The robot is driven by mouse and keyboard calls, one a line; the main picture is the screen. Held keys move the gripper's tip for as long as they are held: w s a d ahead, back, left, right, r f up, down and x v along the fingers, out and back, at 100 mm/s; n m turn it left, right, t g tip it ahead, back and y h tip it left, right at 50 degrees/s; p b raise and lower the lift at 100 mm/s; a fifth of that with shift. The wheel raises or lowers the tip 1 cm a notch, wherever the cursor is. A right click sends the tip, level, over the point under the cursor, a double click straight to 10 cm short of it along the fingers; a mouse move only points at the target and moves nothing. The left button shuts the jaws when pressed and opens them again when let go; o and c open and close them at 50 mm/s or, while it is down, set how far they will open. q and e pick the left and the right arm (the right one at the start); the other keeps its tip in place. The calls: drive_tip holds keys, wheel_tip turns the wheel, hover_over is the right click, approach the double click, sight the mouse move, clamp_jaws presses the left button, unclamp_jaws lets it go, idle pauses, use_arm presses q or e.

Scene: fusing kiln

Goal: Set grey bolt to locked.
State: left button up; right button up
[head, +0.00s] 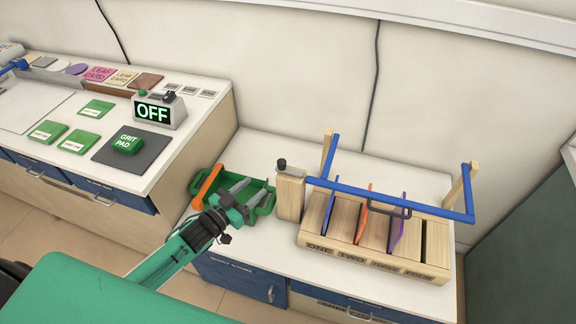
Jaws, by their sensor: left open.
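A small dark grey knob, which looks like the bolt (282,163), stands on top of a wooden post (290,198) at the left end of a blue bar (390,200). I cannot tell from here whether it is locked. The bar runs across the front of a wooden slotted rack (430,268) and turns back at the right. My left gripper (243,192) is open, with its two grey fingers over a green tray (262,207), to the left of the post and apart from the bolt. My right gripper is not in view.
The tray has an orange bar (207,186) at its left. Thin coloured panels stand in the rack, and a dark handle (388,209) hangs at the bar. On the left counter are an OFF display (152,111) and a green grit pad (127,142). The white counter behind the post is clear.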

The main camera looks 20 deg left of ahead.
sight(279, 166)
use_arm(q)
drive_tip(key=p+x, duration=0.2)
drive_tip(key=x, duration=1.1)
drive_tip(key=shift+w+f+p, duration=0.15)
drive_tip(key=shift+w+p, duration=0.15)
drive_tip(key=shift+p, duration=0.1)
